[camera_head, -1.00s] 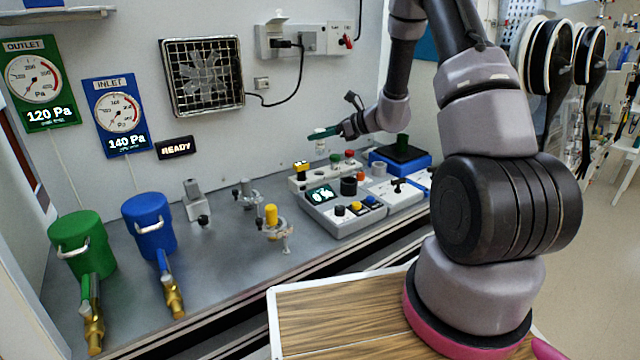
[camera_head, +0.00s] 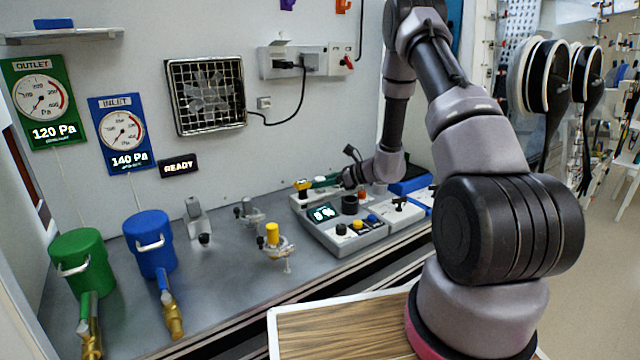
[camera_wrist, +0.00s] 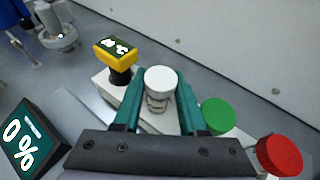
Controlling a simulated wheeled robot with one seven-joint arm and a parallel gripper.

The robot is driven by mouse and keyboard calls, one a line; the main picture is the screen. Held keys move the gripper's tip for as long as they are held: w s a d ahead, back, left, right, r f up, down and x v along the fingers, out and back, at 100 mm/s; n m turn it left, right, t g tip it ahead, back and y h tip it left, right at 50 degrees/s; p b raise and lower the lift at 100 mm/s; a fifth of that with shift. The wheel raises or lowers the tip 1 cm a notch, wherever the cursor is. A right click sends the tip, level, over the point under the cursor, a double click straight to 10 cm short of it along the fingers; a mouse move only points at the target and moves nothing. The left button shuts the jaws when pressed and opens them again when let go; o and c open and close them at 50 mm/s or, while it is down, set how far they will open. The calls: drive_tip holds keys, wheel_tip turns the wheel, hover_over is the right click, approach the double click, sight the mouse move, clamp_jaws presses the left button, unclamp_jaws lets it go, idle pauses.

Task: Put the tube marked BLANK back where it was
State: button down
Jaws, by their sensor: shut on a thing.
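My gripper (camera_wrist: 158,108) is shut on a white-capped tube (camera_wrist: 160,80), with one teal finger on each side of it. No label on the tube is readable, so I cannot tell whether it is marked BLANK. It is over a white rack (camera_wrist: 100,85), between a yellow-topped piece reading 20 °C (camera_wrist: 115,50) and a green cap (camera_wrist: 219,115). A red cap (camera_wrist: 279,155) is farther right. How deep the tube sits in the rack is hidden. In the head view my gripper (camera_head: 318,183) is low at the rack (camera_head: 298,199) and hides the tube.
A grey box with a display reading 0% (camera_head: 322,213) stands in front of the rack. A clamp stand with a yellow knob (camera_head: 272,236) is to the left. The wall is close behind.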

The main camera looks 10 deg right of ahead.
drive_tip(key=shift+f, duration=0.15)
drive_tip(key=c, duration=0.7)
unclamp_jaws()
drive_tip(key=shift+c, duration=0.2)
